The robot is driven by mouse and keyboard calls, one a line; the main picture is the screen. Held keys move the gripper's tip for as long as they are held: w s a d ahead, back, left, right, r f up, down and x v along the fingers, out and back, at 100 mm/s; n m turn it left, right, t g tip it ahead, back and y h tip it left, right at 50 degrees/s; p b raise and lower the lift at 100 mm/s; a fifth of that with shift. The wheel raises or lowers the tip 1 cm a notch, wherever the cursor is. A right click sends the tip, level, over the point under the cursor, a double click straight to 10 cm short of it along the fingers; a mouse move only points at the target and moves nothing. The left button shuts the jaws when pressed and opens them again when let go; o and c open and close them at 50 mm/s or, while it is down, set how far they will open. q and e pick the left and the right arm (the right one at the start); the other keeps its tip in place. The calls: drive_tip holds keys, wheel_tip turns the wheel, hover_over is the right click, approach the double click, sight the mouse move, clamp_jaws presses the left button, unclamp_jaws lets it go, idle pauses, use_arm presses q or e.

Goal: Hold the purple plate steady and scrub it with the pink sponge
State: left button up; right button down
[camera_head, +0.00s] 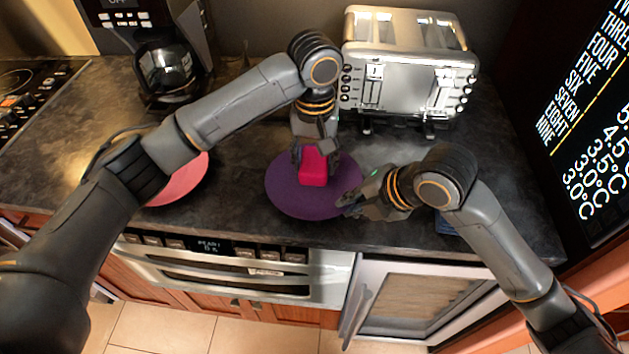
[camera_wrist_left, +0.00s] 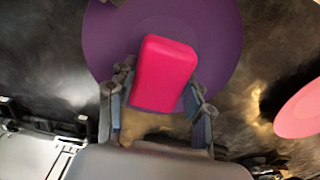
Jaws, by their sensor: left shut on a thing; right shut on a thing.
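The purple plate (camera_head: 290,202) lies on the dark counter in the head view, and it fills the upper middle of the left wrist view (camera_wrist_left: 215,40). The pink sponge (camera_head: 313,168) is over the plate; in the left wrist view the sponge (camera_wrist_left: 165,68) points out from between the fingers. My left gripper (camera_head: 315,157) is shut on the sponge above the plate; it also shows in the left wrist view (camera_wrist_left: 157,112). My right gripper (camera_head: 352,203) is shut on the plate's right rim. Whether the sponge touches the plate I cannot tell.
A red-pink plate (camera_head: 184,184) lies to the left, partly behind my left arm. A silver toaster (camera_head: 405,75) stands behind the plate and a coffee maker (camera_head: 165,60) at back left. The counter's front edge is close to the purple plate.

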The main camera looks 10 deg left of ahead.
use_arm(q)
drive_tip(key=shift+r, duration=1.65)
use_arm(e)
drive_tip(key=shift+f, duration=0.1)
use_arm(q)
drive_tip(key=shift+a, duration=4.55)
use_arm(e)
drive_tip(key=c, duration=1.3)
unclamp_jaws()
drive_tip(key=shift+c, duration=0.2)
drive_tip(key=v, duration=1.2)
use_arm(q)
drive_tip(key=shift+d+f, duration=0.1)
use_arm(e)
drive_tip(key=shift+d, duration=0.1)
